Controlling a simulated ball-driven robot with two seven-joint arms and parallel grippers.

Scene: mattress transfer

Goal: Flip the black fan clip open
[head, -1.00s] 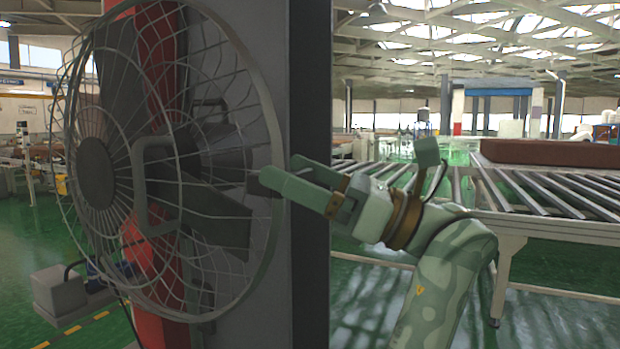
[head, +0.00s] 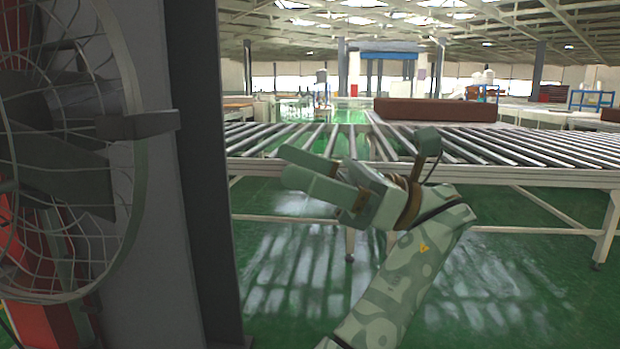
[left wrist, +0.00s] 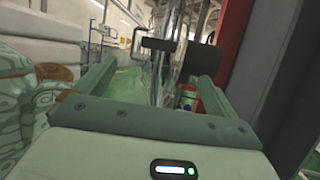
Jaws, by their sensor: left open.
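The black fan clip (head: 137,123) is a dark bar at the right rim of the wire-caged fan (head: 60,165) in the head view. It lies across the rim and sticks out to the right, past the cage, in front of the grey column. My left gripper (head: 286,167) is open and empty to the right of the clip and a little lower, apart from it. My right gripper does not show.
The grey column (head: 170,230) with a dark edge stands behind the fan. A roller conveyor (head: 560,146) crosses behind my gripper, with a brown mattress (head: 435,110) on it. Green floor (head: 480,290) is open below the conveyor.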

